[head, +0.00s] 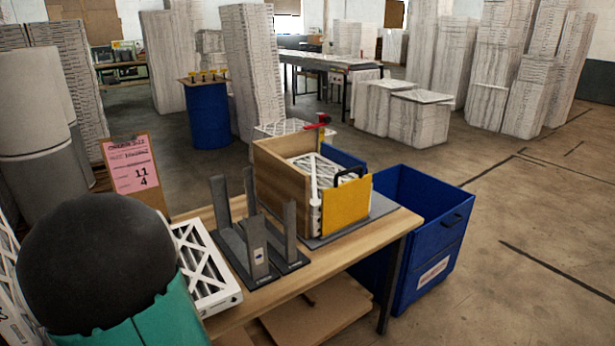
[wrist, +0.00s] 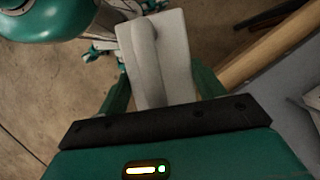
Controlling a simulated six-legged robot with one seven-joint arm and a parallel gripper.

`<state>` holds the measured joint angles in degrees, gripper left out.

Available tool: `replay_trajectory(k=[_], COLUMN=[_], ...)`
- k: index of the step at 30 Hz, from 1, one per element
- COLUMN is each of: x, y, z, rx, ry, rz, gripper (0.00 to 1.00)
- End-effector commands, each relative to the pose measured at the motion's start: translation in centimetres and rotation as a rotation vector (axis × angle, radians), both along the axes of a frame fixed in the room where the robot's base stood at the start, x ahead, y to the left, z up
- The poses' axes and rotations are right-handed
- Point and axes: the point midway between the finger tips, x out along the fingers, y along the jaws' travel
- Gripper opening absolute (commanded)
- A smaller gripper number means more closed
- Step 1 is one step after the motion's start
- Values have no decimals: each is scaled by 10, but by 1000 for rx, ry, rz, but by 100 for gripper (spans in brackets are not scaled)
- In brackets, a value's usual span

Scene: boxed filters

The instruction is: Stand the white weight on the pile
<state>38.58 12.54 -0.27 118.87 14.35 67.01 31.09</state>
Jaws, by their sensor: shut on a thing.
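The white weight (wrist: 155,50), a pale block with a raised rib along it, shows in the wrist view. My gripper (wrist: 162,88) is shut on it, with a teal finger on each side. In the head view I cannot see the weight or my fingers; a black ball and teal part of my arm fill the lower left. The pile of white-framed pleated filters (head: 302,163) sits in an open wooden box (head: 283,187) with a yellow front panel (head: 346,205), on the table.
The box stands on a grey mat (head: 376,213) on the wooden table (head: 345,257). A grey upright rack (head: 235,250) and a white filter (head: 208,275) lie to its left. A blue bin (head: 405,210) stands right of the table. Floor further right is clear.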

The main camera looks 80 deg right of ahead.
Motion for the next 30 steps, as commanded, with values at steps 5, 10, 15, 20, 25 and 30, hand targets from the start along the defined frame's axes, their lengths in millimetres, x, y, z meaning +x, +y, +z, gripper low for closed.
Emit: replay_trajectory(k=[5,10,15,20,25,30], x=[47,87,125,157,184,201], y=[44,81,117,151,180,201], z=[-36,-68,-98,-126,-152,-171], rx=[4,7,10,15,18,22], ry=[4,3,0,-1,0,9], rz=[295,550,787,995,1179,1309], gripper=[0,0,0,0,0,0])
